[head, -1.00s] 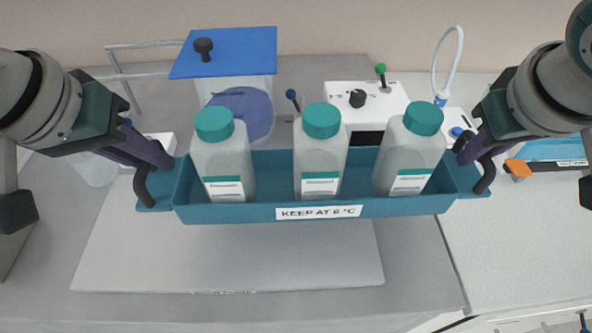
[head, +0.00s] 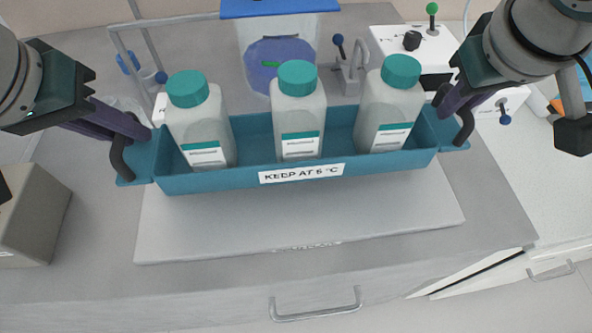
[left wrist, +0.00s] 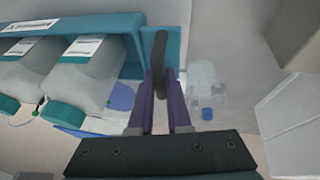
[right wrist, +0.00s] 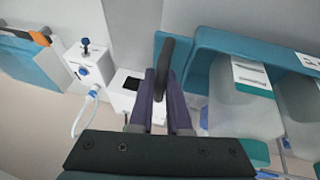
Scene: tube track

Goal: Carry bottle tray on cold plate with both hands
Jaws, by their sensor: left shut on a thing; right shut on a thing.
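The teal bottle tray (head: 215,182) is held level or nearly so, above the pale flat cold plate (head: 300,226). Three white bottles with green caps stand upright in it: left (head: 203,122), middle (head: 299,112) and right (head: 388,105). My left gripper (head: 126,148) is shut on the tray's dark left handle, also seen in the left wrist view (left wrist: 160,62). My right gripper (head: 460,112) is shut on the right handle, also seen in the right wrist view (right wrist: 172,62). The tray hides the back of the plate. The exact gap beneath it is hard to judge.
A clear tank with a blue lid (head: 280,8) and a small tap (head: 352,75) stand behind the tray. A white device (head: 425,48) is at the back right. A grey block (head: 32,215) stands front left. A drawer handle (head: 315,305) is below the counter edge.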

